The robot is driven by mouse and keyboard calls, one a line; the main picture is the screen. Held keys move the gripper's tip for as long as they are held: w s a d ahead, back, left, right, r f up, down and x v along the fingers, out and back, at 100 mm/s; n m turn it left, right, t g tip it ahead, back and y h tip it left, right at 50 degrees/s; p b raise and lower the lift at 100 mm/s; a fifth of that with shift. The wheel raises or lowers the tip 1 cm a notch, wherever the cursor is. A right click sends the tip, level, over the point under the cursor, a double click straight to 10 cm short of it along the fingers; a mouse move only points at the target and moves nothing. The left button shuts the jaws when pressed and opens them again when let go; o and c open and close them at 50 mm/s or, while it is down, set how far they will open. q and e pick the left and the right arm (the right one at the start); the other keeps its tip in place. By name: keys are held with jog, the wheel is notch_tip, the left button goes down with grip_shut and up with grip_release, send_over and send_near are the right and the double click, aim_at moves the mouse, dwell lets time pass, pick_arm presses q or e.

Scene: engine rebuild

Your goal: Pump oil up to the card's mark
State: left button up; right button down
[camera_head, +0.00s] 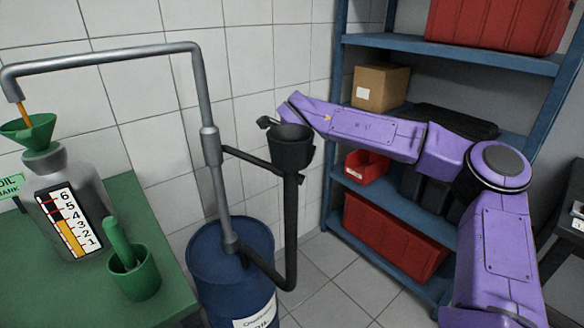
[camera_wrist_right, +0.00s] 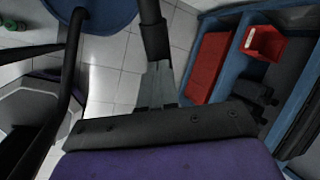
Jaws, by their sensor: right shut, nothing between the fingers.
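The grey oil jug (camera_head: 78,172) stands on a green bench, a green funnel (camera_head: 36,134) in its neck. Its numbered card (camera_head: 68,222) shows a yellow oil column up to about 4, with red marking above it. A yellow oil stream (camera_head: 24,114) falls from the pump spout (camera_head: 12,86) into the funnel. The pump pipe (camera_head: 209,150) rises from a blue drum (camera_head: 202,268), with a dark lever linkage (camera_head: 291,225) beside it. My right arm reaches the linkage's top; my right gripper (camera_wrist_right: 156,84) is shut and empty, close to a dark post; contact is unclear.
A green card (camera_head: 10,186) is partly cut off at the left edge. A green cup (camera_head: 137,278) with a green-handled tool stands beside the jug. A blue shelf (camera_head: 455,48) with red bins and a cardboard box (camera_head: 380,87) stands behind my right arm. Tiled wall is close behind.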

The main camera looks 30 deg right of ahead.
jog(key=shift+s+f, duration=0.1)
jog(key=shift+f, duration=0.45)
jog(key=shift+a+f, duration=0.1)
jog(key=shift+f, duration=0.05)
jog(key=shift+s, duration=0.1)
jog(key=p+v, duration=0.2)
jog(key=v, duration=1.2)
jog(key=shift+r+p, duration=0.4)
jog(key=shift+s+r, duration=0.1)
dwell(0.5)
